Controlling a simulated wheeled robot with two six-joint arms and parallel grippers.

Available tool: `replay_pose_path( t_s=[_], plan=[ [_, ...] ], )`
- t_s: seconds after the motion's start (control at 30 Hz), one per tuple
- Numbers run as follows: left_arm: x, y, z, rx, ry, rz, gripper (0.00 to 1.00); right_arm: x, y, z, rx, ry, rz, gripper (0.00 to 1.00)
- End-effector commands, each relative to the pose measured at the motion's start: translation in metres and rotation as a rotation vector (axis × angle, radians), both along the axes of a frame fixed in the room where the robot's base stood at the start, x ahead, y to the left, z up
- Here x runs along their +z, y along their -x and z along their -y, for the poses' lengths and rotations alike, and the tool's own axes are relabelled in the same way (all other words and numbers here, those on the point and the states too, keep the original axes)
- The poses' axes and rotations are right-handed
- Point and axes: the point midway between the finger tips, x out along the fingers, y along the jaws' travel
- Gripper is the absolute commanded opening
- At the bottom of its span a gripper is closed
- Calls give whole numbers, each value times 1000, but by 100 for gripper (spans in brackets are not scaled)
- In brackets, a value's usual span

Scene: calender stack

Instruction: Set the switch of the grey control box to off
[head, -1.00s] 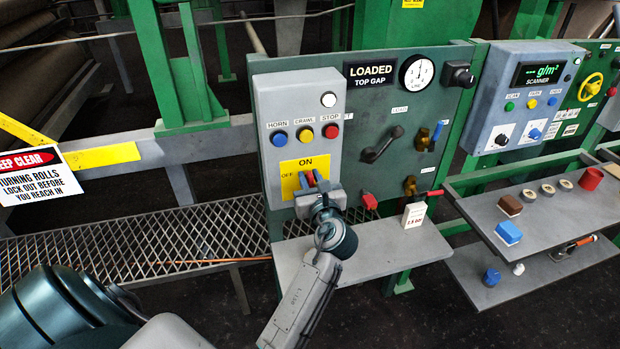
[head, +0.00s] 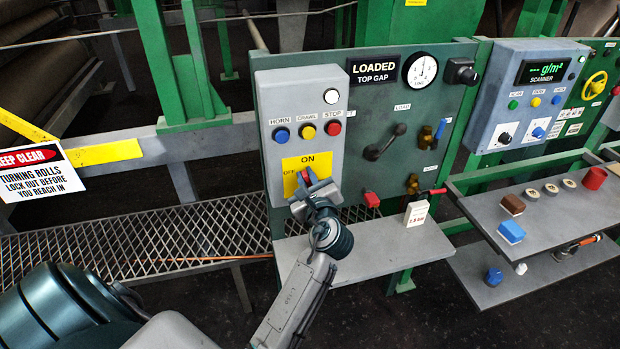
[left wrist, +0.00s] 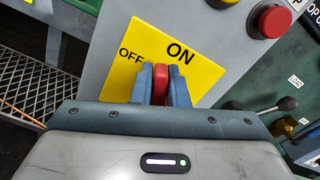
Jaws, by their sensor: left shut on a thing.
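The grey control box (head: 332,105) is mounted on the green panel, with blue, yellow and red buttons. On its lower front is a yellow plate (head: 318,162) marked ON at the top and OFF to the left. My left gripper (head: 308,180) is at this plate, shut on the red switch handle (left wrist: 160,86). In the left wrist view the handle sits between the two blue-grey fingers (left wrist: 154,82). It points about midway between the OFF and ON labels in that view, so its exact setting is hard to tell. The switch's base is hidden by the fingers. My right gripper is not in view.
A grey ledge (head: 375,255) runs below the panel, with a white card (head: 416,213) standing on it. A mesh walkway (head: 150,245) lies left.

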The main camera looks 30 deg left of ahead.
Motion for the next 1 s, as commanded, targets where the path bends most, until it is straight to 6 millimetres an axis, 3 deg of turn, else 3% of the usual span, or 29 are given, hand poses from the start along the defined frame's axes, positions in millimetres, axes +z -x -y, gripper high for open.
replay_pose_path(
  t_s=[1.0],
  plan=[
    [-27,14,-13,-2,606,713,0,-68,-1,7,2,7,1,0]
  ],
)
